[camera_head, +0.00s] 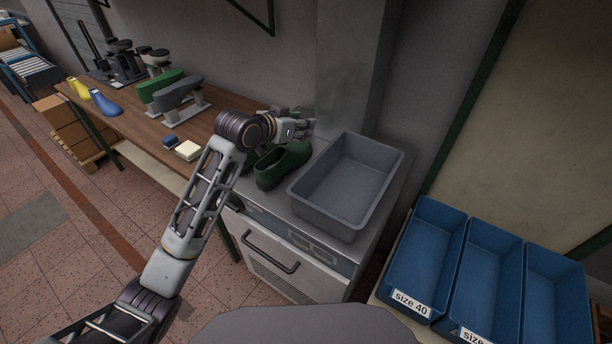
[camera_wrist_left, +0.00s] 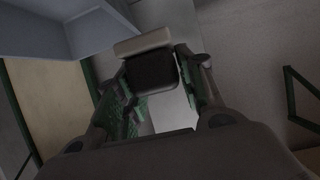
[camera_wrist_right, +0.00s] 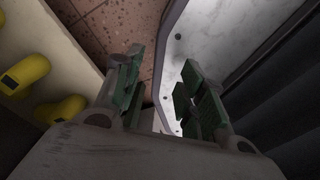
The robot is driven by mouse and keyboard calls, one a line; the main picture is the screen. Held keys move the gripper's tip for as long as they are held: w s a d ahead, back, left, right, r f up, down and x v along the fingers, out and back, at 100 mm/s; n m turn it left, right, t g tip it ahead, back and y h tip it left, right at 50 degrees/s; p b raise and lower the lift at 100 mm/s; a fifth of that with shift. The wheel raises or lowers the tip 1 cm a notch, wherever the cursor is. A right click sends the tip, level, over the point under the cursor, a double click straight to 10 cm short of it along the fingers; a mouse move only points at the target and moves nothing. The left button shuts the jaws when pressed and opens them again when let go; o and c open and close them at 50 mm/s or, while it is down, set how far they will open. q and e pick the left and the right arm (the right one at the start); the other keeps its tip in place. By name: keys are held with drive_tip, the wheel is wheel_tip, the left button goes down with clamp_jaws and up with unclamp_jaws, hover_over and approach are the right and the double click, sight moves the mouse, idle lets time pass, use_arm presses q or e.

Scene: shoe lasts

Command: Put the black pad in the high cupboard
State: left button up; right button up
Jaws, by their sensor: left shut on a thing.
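The black pad (camera_wrist_left: 152,70), a dark block with a pale band along its top edge, sits between the green-lined fingers of my left gripper (camera_wrist_left: 160,88) in the left wrist view. That gripper is shut on it. In the head view my left gripper (camera_head: 298,128) is above the back of the metal bench unit, near the green shoes; the pad cannot be made out there. My right gripper (camera_wrist_right: 163,72) is open and empty in its wrist view, and out of the head view. I cannot make out the high cupboard in any view.
A grey tub (camera_head: 343,226) and green shoes (camera_head: 282,163) stand on the metal unit. Blue crates (camera_head: 428,222) are at right. The wooden table (camera_head: 215,107) at left holds several lasts, a white block (camera_head: 188,151) and a blue block (camera_head: 169,142). Yellow lasts (camera_wrist_right: 27,73) lie beside my right gripper.

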drive_tip(key=shift+a, duration=0.5)
use_arm(q)
drive_tip(key=shift+f, duration=0.1)
wheel_tip(320, 180, down, 13)
drive_tip(key=shift+f+p, duration=0.15)
drive_tip(key=shift+p, duration=0.15)
drive_tip(key=shift+f, duration=0.35)
use_arm(e)
drive_tip(key=shift+s+a+r, duration=0.1)
drive_tip(key=shift+a+r, duration=0.1)
drive_tip(key=shift+a, duration=0.05)
drive_tip(key=shift+d, duration=0.1)
